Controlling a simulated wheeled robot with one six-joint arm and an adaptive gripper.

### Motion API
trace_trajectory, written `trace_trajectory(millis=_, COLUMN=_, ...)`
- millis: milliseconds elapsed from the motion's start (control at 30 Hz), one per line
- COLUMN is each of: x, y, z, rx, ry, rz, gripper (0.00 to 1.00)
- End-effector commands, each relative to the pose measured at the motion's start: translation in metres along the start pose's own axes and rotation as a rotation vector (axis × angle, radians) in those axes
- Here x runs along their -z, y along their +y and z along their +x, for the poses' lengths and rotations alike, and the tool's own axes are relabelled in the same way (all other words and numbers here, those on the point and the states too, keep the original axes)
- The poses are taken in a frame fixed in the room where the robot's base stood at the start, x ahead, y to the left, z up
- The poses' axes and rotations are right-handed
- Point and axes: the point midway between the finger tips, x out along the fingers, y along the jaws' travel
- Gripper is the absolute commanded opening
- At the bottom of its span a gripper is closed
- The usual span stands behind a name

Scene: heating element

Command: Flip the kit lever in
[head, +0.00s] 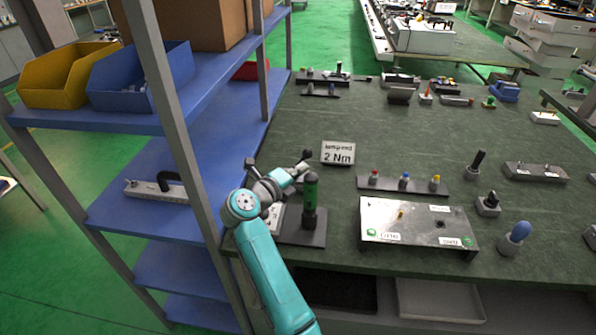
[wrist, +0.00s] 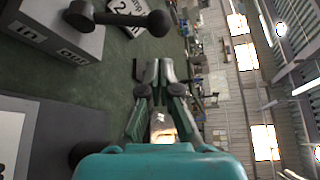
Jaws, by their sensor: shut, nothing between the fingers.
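The kit lever is a black bar with a round knob (wrist: 158,23) on a grey box (wrist: 50,28) at the upper left of the wrist view. The box carries labels reading "in" and "out". The knob lies clear of the "out" end, near a white sign. My gripper (wrist: 160,68) is shut and empty. In the head view my teal wrist hides most of the box, so the lever's exact pose is hard to tell there.
A green upright tool (head: 310,203) stands on a dark pad close beside my wrist. The 2 Nm sign (head: 338,153) stands behind. A metal plate fixture (head: 418,222) is to the right. A blue shelf rack (head: 215,120) with a grey post is at left.

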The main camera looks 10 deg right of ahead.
Motion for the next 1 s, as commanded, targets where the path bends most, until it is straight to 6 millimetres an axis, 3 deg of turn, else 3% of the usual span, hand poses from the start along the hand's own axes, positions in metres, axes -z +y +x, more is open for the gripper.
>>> trace_trajectory(millis=200, x=0.001, y=0.000, z=0.038, rx=0.000, ry=0.002, rz=0.001, gripper=0.00)
trace_trajectory(millis=400, x=0.000, y=0.000, z=0.059, rx=0.000, ry=0.001, rz=0.000, gripper=0.00)
trace_trajectory(millis=1000, x=-0.001, y=0.000, z=0.065, rx=0.004, ry=0.000, rz=-0.008, gripper=0.00)
